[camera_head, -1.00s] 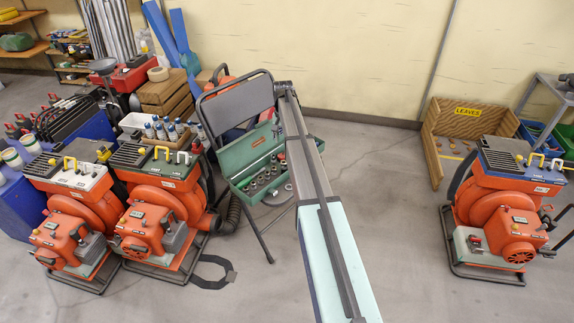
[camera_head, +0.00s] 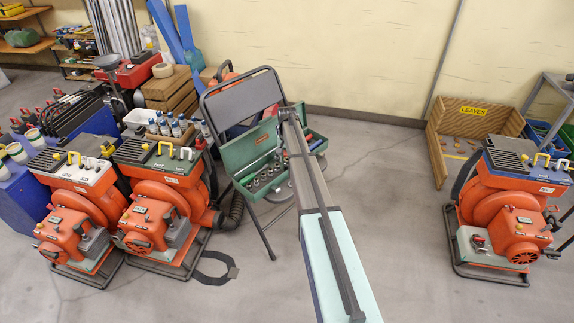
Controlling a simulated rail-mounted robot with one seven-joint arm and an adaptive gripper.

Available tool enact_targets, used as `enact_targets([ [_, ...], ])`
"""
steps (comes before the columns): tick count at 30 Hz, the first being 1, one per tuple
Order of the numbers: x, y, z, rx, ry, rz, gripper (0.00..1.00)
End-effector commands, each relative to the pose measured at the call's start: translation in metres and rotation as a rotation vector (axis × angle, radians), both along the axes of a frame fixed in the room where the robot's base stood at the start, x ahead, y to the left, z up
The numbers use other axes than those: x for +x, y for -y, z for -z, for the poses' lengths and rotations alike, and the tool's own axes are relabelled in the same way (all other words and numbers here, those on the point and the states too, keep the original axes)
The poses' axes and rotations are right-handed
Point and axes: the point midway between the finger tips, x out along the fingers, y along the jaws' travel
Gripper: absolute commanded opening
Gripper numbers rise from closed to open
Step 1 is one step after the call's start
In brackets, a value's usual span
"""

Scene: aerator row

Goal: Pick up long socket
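A green toolbox (camera_head: 237,152) sits open on the seat of a dark folding chair (camera_head: 240,98). Several metallic sockets (camera_head: 262,180) stand in its front part. They are too small for me to tell which one is the long socket. More tools with red and blue parts show in the box to the right of my arm. My arm crosses the middle of the view and covers part of the box. Its far end reaches the box, but my gripper cannot be made out there.
Two orange aerator machines (camera_head: 160,215) stand left of the chair, with a hose between. Another orange machine (camera_head: 505,215) stands at the right, before a wooden bin labelled LEAVES (camera_head: 440,150). Wooden crates (camera_head: 168,92) stand behind left. The floor (camera_head: 400,190) right of my arm is clear.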

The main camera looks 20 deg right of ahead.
Motion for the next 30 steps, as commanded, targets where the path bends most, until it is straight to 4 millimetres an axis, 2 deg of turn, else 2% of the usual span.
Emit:
enact_targets([
  [9,0.002,0.0,0.041,0.001,-0.001,0.0,0.37],
  [17,0.002,0.0,0.044,0.0,0.0,0.0,0.37],
  [20,0.002,0.0,0.044,0.0,0.0,0.0,0.06],
  [21,0.002,0.0,0.044,0.0,0.0,0.0,0.0],
  [30,0.002,0.0,0.044,0.0,0.0,0.0,0.0],
])
